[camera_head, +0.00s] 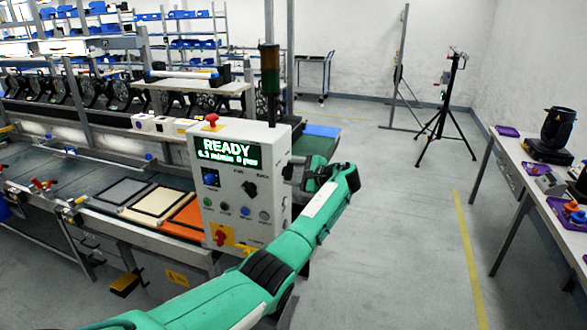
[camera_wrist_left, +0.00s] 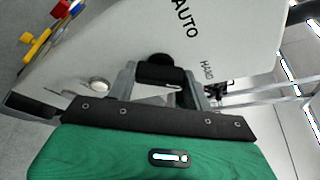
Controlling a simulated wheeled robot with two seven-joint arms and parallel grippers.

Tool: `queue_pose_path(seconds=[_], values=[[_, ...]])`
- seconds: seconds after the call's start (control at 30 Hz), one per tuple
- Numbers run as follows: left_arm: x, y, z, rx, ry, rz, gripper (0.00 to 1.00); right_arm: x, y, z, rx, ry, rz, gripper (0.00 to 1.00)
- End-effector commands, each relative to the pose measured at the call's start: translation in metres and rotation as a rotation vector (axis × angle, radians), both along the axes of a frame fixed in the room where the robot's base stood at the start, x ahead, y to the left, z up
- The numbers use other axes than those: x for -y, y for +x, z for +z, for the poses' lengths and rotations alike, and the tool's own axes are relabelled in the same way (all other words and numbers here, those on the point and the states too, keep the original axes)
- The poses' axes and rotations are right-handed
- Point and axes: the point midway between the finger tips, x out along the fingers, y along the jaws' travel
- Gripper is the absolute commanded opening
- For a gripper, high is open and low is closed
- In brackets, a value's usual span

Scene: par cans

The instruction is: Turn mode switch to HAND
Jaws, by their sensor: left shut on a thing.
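In the left wrist view the dark knob (camera_wrist_left: 155,72) shows between my fingers. My left gripper (camera_wrist_left: 158,88) is shut on it, with one grey finger at each side. In the head view my left gripper (camera_head: 288,175) reaches the panel from the right. Which label the knob points to cannot be made out. My right gripper is not in view.
The box has a green READY display (camera_head: 228,152), a red mushroom button (camera_head: 211,119), a blue knob (camera_head: 209,177), small buttons and a red-yellow switch (camera_head: 220,236). A conveyor with coloured panels (camera_head: 187,214) runs to the left. Open floor (camera_head: 400,220) lies to the right.

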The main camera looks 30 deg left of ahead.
Motion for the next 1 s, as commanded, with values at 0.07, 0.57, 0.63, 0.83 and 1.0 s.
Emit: queue_pose_path(seconds=[0.07, 0.57, 0.63, 0.83, 1.0], values=[[0.0006, 0.0000, 0.0002, -0.016, -0.005, 0.000, 0.28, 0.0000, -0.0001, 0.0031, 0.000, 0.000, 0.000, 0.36], [0.0005, -0.0001, -0.0015, -0.032, -0.008, 0.000, 0.28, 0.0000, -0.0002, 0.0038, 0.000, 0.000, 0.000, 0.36], [0.0004, -0.0002, -0.0015, -0.032, -0.008, 0.000, 0.65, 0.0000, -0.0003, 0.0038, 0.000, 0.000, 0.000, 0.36], [0.0002, -0.0001, -0.0007, -0.030, -0.007, 0.000, 0.73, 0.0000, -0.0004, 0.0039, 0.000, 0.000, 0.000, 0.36], [0.0023, 0.0001, -0.0003, -0.028, -0.007, 0.000, 0.73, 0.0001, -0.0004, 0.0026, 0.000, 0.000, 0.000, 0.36]])
